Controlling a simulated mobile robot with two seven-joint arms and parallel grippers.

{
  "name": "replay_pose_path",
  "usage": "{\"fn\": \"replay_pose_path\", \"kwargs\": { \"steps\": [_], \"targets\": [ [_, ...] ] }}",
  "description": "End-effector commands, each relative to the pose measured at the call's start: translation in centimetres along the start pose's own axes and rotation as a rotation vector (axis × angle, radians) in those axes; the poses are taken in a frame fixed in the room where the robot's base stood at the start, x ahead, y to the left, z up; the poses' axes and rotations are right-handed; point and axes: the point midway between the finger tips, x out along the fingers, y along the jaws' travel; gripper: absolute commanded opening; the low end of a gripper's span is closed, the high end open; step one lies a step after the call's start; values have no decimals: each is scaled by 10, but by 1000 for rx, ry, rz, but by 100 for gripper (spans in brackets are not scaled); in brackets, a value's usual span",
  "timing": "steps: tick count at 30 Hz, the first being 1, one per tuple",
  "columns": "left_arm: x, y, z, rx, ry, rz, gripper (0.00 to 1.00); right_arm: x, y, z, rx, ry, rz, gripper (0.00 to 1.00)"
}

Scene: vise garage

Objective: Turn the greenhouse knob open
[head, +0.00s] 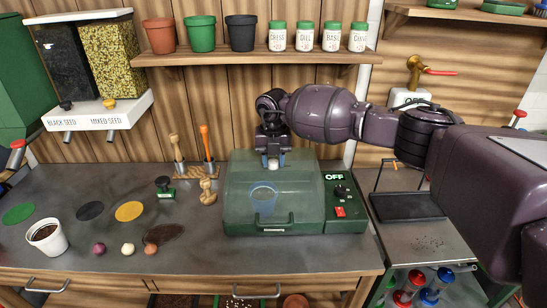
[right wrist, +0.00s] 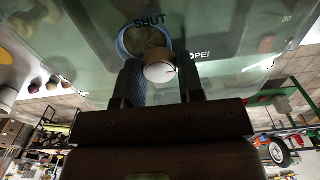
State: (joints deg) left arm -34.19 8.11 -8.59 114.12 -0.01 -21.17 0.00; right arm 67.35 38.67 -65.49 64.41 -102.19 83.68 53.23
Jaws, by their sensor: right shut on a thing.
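The greenhouse (head: 245,210) is a green box with a see-through lid on the bench. A cup shows dimly inside it. The pale round knob (head: 273,166) is on top of it, toward the back. In the right wrist view the knob (right wrist: 160,72) has a small mark on its right side, near the partly readable OPEN lettering; SHUT is printed above it. My right gripper (head: 272,160) reaches down onto the knob, and its two fingers sit on either side, shut on it. My left gripper is in neither view.
A control panel (head: 341,205) with an OFF display joins the greenhouse's right side. A stamp (head: 164,188) and a wooden tool rack (head: 196,170) stand left of it. A shelf (head: 255,58) with pots and jars hangs above my right gripper.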

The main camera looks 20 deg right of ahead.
Motion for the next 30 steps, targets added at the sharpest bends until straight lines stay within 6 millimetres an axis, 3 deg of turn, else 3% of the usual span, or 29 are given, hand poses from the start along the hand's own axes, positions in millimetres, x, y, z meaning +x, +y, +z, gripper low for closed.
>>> {"fn": "replay_pose_path", "kwargs": {
  "steps": [14, 15, 20, 30],
  "targets": [
    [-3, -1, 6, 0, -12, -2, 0, 0, 0, 0, 16, 0, 0, 12],
    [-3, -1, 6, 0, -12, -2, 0, 0, 0, 0, 16, 0, 0, 37],
    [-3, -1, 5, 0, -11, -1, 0, 0, 0, 0, 16, 0, 0, 61],
    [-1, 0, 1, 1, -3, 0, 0, -3, 0, 0, 15, -1, 1, 61]
  ]
}}
